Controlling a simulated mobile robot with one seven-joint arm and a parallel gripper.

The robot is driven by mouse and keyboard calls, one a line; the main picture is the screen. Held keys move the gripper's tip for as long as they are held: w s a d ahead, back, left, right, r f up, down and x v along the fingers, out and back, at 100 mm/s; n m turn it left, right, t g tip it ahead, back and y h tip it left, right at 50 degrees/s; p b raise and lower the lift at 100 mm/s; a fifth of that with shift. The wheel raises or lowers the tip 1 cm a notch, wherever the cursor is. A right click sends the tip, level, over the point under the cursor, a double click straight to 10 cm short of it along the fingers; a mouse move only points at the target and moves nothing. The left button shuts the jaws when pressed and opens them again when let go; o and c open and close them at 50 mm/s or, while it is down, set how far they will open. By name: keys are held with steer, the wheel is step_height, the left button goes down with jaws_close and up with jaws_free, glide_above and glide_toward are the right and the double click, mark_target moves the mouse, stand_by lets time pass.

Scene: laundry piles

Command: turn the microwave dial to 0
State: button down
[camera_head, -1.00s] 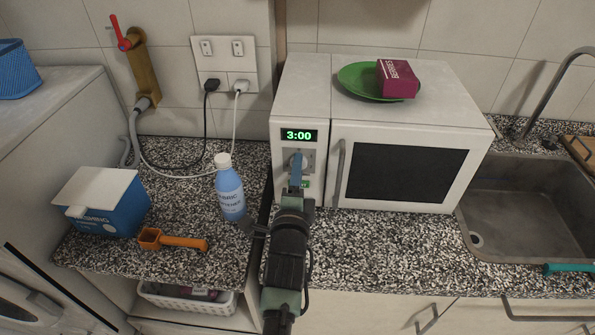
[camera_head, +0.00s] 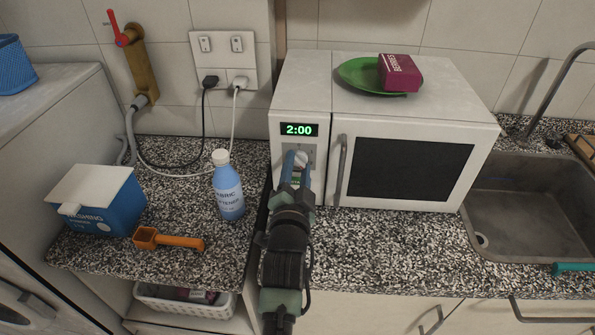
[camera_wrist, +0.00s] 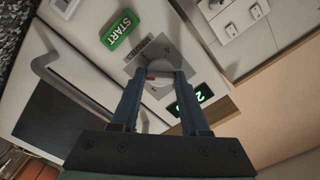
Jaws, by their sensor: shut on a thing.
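The white microwave (camera_head: 484,140) stands on the counter, its door shut, with a dark window and a grey handle. Its display (camera_head: 299,129) reads 2:00 in green. The round dial (camera_wrist: 160,80) sits on a grey plate below the display; in the head view it is partly hidden by my gripper. My gripper (camera_wrist: 157,78) is shut on the dial, one blue finger on each side. The green START button (camera_wrist: 119,30) is near the dial in the wrist view.
A green plate (camera_head: 353,75) and a maroon box (camera_head: 402,72) rest on the microwave. A blue softener bottle (camera_head: 229,192), an orange scoop (camera_head: 170,240) and a blue washing box (camera_head: 92,212) stand left of my arm. A sink (camera_head: 520,222) is at right.

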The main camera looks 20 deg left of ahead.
steer(key=n+b, duration=0.1)
steer(key=n, duration=0.5)
steer(key=shift+d, duration=0.1)
steer(key=n, duration=0.7)
steer(key=shift+n, duration=0.4)
steer(key=n+p, duration=0.2)
steer(key=n, duration=0.5)
steer(key=shift+p, duration=0.3)
steer(key=n+p, duration=0.1)
steer(key=n, duration=0.5)
steer(key=shift+p, duration=0.3)
steer(key=shift+n, duration=0.4)
steer(key=shift+c, duration=2)
jaws_free()
steer(key=shift+s, duration=0.15)
